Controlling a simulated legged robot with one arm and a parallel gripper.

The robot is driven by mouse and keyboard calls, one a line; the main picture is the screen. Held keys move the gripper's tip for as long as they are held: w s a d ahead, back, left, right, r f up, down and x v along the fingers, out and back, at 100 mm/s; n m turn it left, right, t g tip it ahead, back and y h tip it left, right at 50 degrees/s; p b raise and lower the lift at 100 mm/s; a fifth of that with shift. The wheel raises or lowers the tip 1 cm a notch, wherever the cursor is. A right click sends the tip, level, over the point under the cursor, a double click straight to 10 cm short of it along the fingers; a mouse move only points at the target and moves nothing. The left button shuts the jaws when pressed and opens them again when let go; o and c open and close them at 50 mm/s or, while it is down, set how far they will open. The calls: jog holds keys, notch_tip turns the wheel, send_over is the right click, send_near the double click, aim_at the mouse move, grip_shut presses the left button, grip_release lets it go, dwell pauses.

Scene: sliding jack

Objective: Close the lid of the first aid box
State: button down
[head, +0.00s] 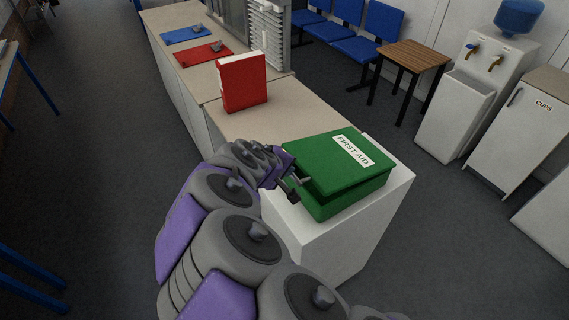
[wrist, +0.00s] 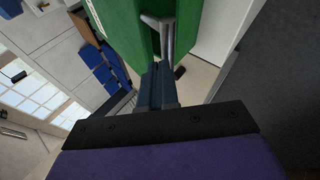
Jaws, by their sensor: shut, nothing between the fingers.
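The green first aid box (head: 345,197) stands on a white pedestal. Its lid (head: 325,160), with a white FIRST AID label, lies over the box, tilted slightly, with a dark gap under its near edge. My gripper (head: 294,186) is at the box's left side, by the lid's edge. In the wrist view my gripper (wrist: 158,84) is shut and empty, its tips close to a grey metal handle (wrist: 160,36) on the green box (wrist: 122,28). I cannot tell whether they touch.
The white pedestal (head: 345,235) adjoins a long counter (head: 250,118) bearing a red binder (head: 241,82) and blue and red mats. A wooden side table (head: 412,55), blue chairs and a water dispenser (head: 480,80) stand behind. The floor at left is mostly clear.

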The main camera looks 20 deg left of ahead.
notch_tip(320, 180, down, 9)
jog(key=s+a+b, duration=0.1)
jog(key=b, duration=0.1)
jog(key=shift+s+a+r+b, duration=0.2)
jog(key=shift+s+b, duration=0.1)
